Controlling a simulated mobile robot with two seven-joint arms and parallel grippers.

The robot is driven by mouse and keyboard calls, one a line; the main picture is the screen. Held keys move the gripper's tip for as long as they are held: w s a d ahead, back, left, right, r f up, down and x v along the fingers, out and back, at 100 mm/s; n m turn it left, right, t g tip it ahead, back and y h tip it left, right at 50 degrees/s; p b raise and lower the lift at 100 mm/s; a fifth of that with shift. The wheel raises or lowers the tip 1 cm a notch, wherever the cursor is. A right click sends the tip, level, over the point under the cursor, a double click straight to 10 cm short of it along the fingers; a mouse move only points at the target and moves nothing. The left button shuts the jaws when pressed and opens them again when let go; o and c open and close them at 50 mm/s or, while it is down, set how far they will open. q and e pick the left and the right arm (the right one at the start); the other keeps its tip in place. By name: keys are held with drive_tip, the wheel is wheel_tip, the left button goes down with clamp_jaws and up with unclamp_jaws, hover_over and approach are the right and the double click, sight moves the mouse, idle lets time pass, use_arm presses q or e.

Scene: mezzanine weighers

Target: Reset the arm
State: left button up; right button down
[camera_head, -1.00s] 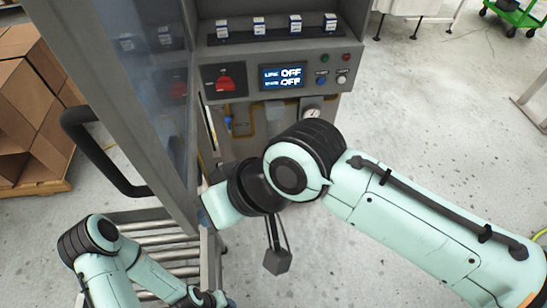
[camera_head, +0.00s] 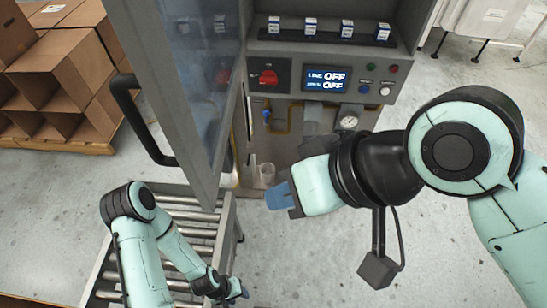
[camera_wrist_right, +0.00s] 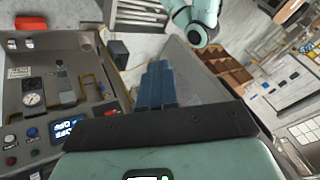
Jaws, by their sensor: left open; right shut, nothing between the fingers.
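My right arm reaches in from the right in the head view. Its gripper (camera_head: 279,196) has blue fingers, pointing left in front of the machine's lower opening. In the right wrist view the blue fingers (camera_wrist_right: 158,86) are together, with nothing between them. My left arm stands at the lower left of the head view. Its gripper (camera_head: 238,290) is low, by the right edge of the roller conveyor (camera_head: 185,222). Its small blue fingers are open, and I see nothing held in them.
A glass door (camera_head: 184,90) with a dark handle (camera_head: 130,105) stands open between my arms. Cardboard boxes (camera_head: 60,80) are at the left. The floor (camera_head: 300,265) between the arms is clear.

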drive_tip(key=w+f+m, duration=0.3)
drive_tip(key=w+f, duration=0.9)
drive_tip(key=f, duration=0.2)
drive_tip(key=w+d+f+m, duration=0.1)
drive_tip(key=w+d+f, duration=0.15)
drive_tip(key=f, duration=0.65)
drive_tip(key=w+d+f+m, duration=0.1)
drive_tip(key=w+f, duration=0.2)
drive_tip(key=f, duration=0.6)
drive_tip(key=s+d+f+m+g+h, duration=0.1)
drive_tip(key=s+d+f, duration=0.15)
drive_tip(key=f, duration=0.65)
drive_tip(key=s+d+f+m+g+h, duration=0.1)
drive_tip(key=s+f, duration=0.2)
drive_tip(key=f, duration=0.6)
drive_tip(key=s+d+f+m+g+h, duration=0.1)
drive_tip(key=s+d+f, duration=0.3)
drive_tip(key=s+f, duration=1)
drive_tip(key=shift+s+d+f+m, duration=0.25)
drive_tip(key=shift+s+m, duration=0.35)
drive_tip(key=shift+s, duration=0.45)
drive_tip(key=shift+w, duration=0.15)
